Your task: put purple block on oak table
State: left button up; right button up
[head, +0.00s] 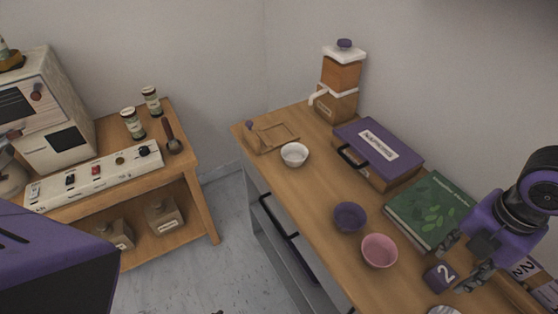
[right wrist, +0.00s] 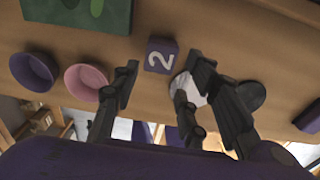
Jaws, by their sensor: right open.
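The purple block (head: 440,274) with a white "2" lies on the wooden counter (head: 320,215) at the right. It also shows in the right wrist view (right wrist: 161,55), beyond and roughly between my fingertips. My right gripper (head: 462,262) is open, its two fingers spread above the counter beside the block; nothing is between them that I can see. A second wooden table (head: 187,165) with a lower shelf stands at the left; I cannot tell which of the two is the oak table. My left gripper is not in view.
Near the block are a pink bowl (head: 379,251), a purple bowl (head: 350,216) and a green book (head: 430,211). A purple box (head: 378,150), a white bowl (head: 294,155) and a dispenser (head: 339,90) stand further back. The left table bears a machine (head: 60,125), a switch panel (head: 95,178) and jars (head: 133,124).

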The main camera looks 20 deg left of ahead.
aim_at(446, 273)
jog(key=shift+w+d+f, duration=0.15)
jog(key=shift+w+d, duration=0.25)
jog(key=shift+f, duration=0.35)
jog(key=shift+s+a+f, duration=0.15)
jog(key=shift+s+f, duration=0.1)
jog(key=shift+f, duration=0.35)
jog(key=shift+s+a+f, duration=0.15)
jog(key=shift+s+f, duration=0.05)
jog(key=shift+f, duration=0.4)
notch_tip(446, 273, down, 4)
jog(key=shift+w+f, duration=0.1)
jog(key=shift+w, duration=0.05)
jog(key=c, duration=0.8)
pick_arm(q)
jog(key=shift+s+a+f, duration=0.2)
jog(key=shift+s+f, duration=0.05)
pick_arm(e)
jog(key=shift+r, duration=0.2)
